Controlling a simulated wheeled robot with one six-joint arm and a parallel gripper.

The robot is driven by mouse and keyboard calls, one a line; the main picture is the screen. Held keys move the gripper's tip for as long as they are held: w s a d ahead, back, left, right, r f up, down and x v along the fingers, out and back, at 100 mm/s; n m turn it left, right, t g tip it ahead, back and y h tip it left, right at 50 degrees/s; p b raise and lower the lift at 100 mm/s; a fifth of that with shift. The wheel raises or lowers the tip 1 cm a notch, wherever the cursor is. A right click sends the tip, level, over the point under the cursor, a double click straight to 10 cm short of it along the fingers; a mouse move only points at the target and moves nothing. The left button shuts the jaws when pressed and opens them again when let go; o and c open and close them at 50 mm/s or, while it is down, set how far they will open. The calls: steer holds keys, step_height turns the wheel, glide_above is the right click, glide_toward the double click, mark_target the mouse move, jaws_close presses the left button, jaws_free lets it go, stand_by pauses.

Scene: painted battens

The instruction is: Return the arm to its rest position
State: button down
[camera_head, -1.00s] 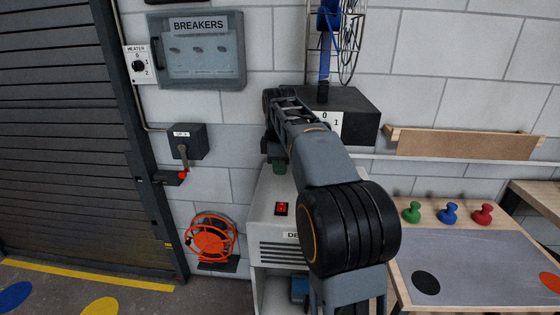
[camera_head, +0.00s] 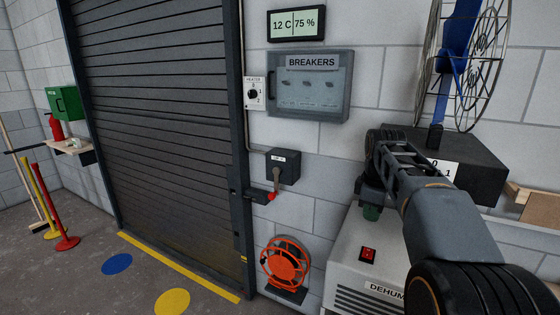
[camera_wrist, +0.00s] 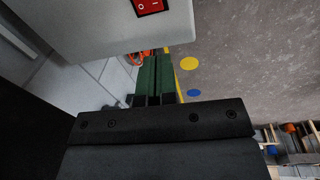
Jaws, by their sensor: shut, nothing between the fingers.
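My arm (camera_head: 445,225) reaches up from the lower right of the head view and bends down at its far end. My gripper (camera_head: 371,213) hangs there with its green fingers pointing down, in front of the wall by the dehumidifier (camera_head: 345,262). In the wrist view the green fingers of my gripper (camera_wrist: 157,66) lie together, shut and empty. The dehumidifier's white casing (camera_wrist: 100,22) and its red switch (camera_wrist: 150,6) show close beyond them. From the head view I cannot tell whether the fingers touch the casing.
The fan (camera_head: 455,60) stands on a dark box (camera_head: 470,165) right behind the arm. A breaker box (camera_head: 310,88), a lever switch (camera_head: 283,168) and an orange cable reel (camera_head: 286,262) are left of it. Open floor lies before the shutter (camera_head: 160,120).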

steer(key=s+a+f+m+t, duration=0.1)
steer(key=s+a+f+m, duration=0.4)
steer(key=s+f, duration=0.2)
steer(key=s+a+f+m+t, duration=0.1)
steer(key=s+a+f+m, duration=0.3)
steer(key=s+f, duration=0.3)
steer(key=s+m, duration=0.1)
steer(key=s, duration=0.3)
steer(key=shift+s+a+f+m+t, duration=0.2)
steer(key=shift+s+a+m+t, duration=0.1)
steer(key=shift+a, duration=0.1)
